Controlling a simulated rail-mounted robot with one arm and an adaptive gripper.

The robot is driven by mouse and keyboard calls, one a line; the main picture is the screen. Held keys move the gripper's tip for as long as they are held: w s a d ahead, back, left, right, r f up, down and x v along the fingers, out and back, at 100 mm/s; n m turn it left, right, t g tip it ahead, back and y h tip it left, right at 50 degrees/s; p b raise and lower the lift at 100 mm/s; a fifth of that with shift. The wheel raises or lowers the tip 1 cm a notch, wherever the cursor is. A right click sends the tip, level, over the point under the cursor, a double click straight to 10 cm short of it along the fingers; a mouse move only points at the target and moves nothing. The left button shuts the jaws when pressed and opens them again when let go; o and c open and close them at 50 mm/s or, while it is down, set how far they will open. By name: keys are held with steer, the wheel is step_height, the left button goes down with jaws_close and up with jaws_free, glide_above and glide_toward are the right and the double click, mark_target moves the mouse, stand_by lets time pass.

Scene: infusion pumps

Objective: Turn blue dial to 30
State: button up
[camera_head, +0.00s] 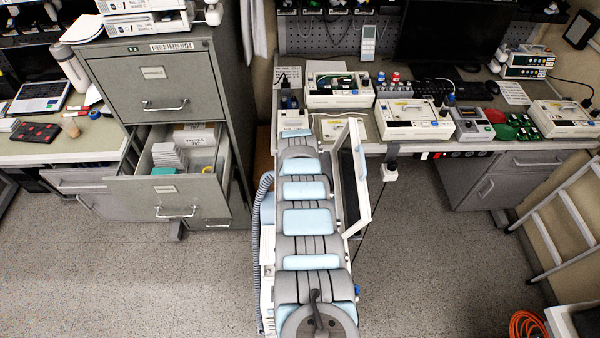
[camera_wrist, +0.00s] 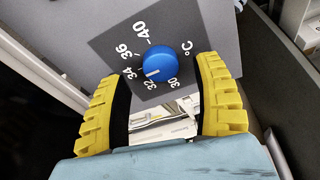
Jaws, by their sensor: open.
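In the wrist view a round blue dial (camera_wrist: 161,60) sits on a dark grey scale plate (camera_wrist: 113,48) with white numbers from 30 to 40 and a °C sign. The 30 (camera_wrist: 173,83) is at the lower right of the dial. A short white mark on the dial's lower left points toward the 34 and 32 side; its exact reading is hard to tell. My gripper (camera_wrist: 160,69) is open, with one yellow ribbed finger on each side of the dial and a gap to both. No contact shows. In the head view I cannot make out the dial or the fingers.
Several pump-like devices (camera_head: 412,120) stand on the counter at the back right. A filing cabinet (camera_head: 150,85) at the left has a drawer (camera_head: 165,192) pulled out. A ladder (camera_head: 560,215) stands at the right.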

steer(key=shift+b+x, duration=1.15)
steer(key=shift+b, duration=0.4)
steer(key=shift+a, duration=0.1)
steer(key=c, duration=1.2)
